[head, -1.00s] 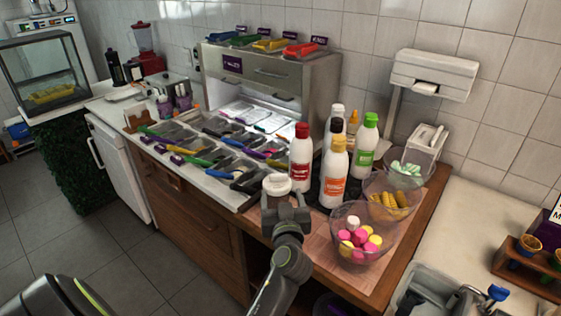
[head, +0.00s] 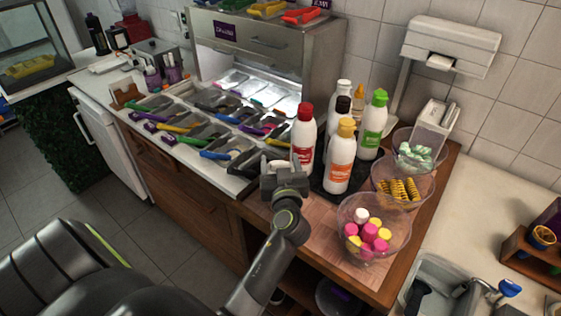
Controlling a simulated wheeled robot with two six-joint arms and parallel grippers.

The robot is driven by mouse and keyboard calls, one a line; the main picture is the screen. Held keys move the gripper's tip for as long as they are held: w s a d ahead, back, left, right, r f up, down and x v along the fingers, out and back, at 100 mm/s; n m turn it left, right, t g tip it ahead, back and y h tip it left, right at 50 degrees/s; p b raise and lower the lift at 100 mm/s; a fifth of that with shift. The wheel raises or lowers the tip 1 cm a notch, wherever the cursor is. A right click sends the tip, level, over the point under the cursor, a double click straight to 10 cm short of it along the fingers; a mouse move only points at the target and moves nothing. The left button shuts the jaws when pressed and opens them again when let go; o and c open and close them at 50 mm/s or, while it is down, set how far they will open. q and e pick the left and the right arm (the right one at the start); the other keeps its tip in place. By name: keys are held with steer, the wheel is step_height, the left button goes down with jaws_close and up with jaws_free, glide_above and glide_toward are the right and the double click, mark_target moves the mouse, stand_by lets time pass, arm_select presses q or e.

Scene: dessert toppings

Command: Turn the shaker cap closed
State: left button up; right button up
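The shaker (head: 277,166) is mostly hidden behind my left gripper in the head view. Only a pale part of it shows, at the front edge of the counter, left of the bottles. My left gripper (head: 283,170) is right at the shaker, its fingers set apart about as wide as the shaker. I cannot tell whether the fingers touch it, nor whether its cap is open or closed. My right gripper is not in view.
Close right stand a red-capped bottle (head: 303,137), an orange-labelled bottle (head: 340,160) and a green-capped bottle (head: 374,125). A clear bowl of pink and yellow pieces (head: 372,228) is at front right. A topping tray (head: 215,172) is to the left.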

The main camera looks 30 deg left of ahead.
arm_select(q)
steer(key=c, duration=0.8)
